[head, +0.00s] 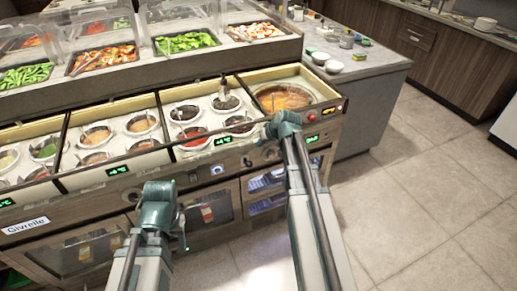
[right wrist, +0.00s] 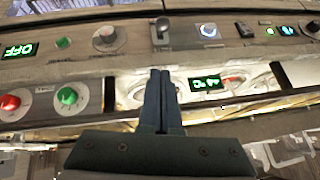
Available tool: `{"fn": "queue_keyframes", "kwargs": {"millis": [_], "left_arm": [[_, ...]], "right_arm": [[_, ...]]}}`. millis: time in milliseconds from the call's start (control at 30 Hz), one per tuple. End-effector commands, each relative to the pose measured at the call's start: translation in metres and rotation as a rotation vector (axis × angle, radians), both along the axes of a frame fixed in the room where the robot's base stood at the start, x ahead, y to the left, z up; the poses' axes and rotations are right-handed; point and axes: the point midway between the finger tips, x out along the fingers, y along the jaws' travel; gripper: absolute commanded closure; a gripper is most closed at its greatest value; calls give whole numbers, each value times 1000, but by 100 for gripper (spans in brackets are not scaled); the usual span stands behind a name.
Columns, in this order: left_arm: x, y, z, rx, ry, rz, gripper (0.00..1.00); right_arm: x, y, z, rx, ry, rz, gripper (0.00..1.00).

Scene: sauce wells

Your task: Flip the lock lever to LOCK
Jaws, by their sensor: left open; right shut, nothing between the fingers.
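A small dark lever on a pale plate (right wrist: 161,31), which looks like the lock lever, is on the counter's front panel in the right wrist view. No LOCK lettering is readable, so I cannot tell its setting. My right gripper (right wrist: 160,74) is shut and empty, its fingertips just below the lever in that view and seemingly apart from it. In the head view my right gripper (head: 284,126) is at the counter's right front, its fingers hidden by the arm. My left gripper (head: 158,203) is open, low before the counter's front, its fingertips not clearly visible.
Beside the lever are a round knob (right wrist: 106,38), a blue-lit button (right wrist: 208,30) and a black switch (right wrist: 244,29). Red (right wrist: 10,102) and green (right wrist: 68,96) buttons sit left. Sauce wells (head: 190,112) lie above the panel. Floor at the right is clear.

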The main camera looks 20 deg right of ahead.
Motion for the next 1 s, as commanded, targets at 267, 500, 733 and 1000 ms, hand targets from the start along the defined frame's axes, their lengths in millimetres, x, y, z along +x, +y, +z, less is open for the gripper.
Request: {"fn": "queue_keyframes", "kwargs": {"millis": [267, 500, 733, 1000], "left_arm": [[0, 0, -34, 0, 0, 0, 50], [0, 0, -69, 0, 0, -1, 50], [0, 0, -100, 0, 0, -1, 50], [0, 0, -115, 0, 0, -1, 50]], "right_arm": [[21, 5, -34, 0, 0, 1, 100], [45, 10, -69, 0, 1, 2, 100], [48, 16, -100, -1, 1, 1, 100], [45, 20, -115, 0, 0, 0, 100]]}}
